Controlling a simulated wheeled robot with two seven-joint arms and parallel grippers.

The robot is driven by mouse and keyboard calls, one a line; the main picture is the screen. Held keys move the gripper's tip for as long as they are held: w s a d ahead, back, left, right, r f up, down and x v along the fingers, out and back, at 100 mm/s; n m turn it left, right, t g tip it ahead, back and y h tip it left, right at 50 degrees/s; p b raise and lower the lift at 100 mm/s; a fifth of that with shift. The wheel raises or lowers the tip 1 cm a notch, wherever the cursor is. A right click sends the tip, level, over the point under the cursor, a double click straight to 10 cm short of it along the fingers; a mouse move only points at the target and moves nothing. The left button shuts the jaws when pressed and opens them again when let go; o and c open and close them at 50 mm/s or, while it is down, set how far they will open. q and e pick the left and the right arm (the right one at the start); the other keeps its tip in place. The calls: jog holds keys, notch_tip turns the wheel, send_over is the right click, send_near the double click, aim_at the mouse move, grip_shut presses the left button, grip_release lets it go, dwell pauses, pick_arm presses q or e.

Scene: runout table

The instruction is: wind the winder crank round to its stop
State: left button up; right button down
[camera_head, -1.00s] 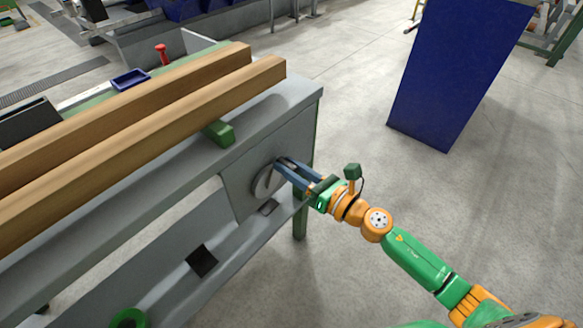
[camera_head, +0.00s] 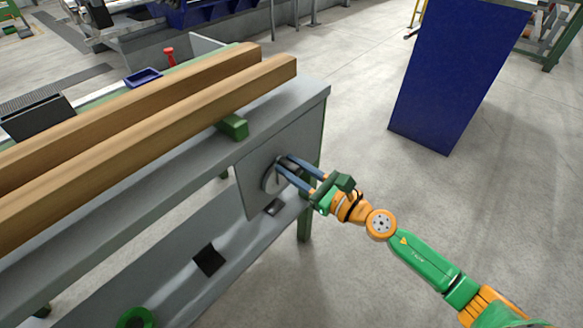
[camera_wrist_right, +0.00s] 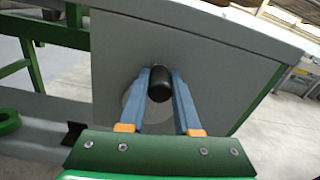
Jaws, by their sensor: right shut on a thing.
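The winder crank shows in the head view as a round grey disc (camera_head: 270,177) on the grey end plate of the table. In the right wrist view its dark, round-ended knob (camera_wrist_right: 159,84) stands in front of the pale disc (camera_wrist_right: 130,100). My right gripper (camera_head: 285,166) reaches the disc from the right. In the right wrist view its blue fingers (camera_wrist_right: 160,80) are shut on the knob, one on each side. The fingers hide part of the disc. My left gripper is not in view.
Two long wooden beams (camera_head: 200,105) lie on the table top, beside a green block (camera_head: 233,126). A blue tray (camera_head: 143,77) and a red knob (camera_head: 169,56) are behind them. A blue cabinet (camera_head: 455,75) stands at the right. The floor between is clear.

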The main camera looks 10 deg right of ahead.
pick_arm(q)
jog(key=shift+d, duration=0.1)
pick_arm(e)
jog(key=shift+f, duration=0.1)
jog(key=c, duration=0.6)
grip_release()
jog(key=shift+s+d, duration=0.1)
jog(key=shift+s, duration=0.15)
jog(key=b+v, duration=0.3)
jog(key=v, duration=0.3)
jog(key=shift+s+d, duration=0.15)
jog(key=shift+s, duration=0.1)
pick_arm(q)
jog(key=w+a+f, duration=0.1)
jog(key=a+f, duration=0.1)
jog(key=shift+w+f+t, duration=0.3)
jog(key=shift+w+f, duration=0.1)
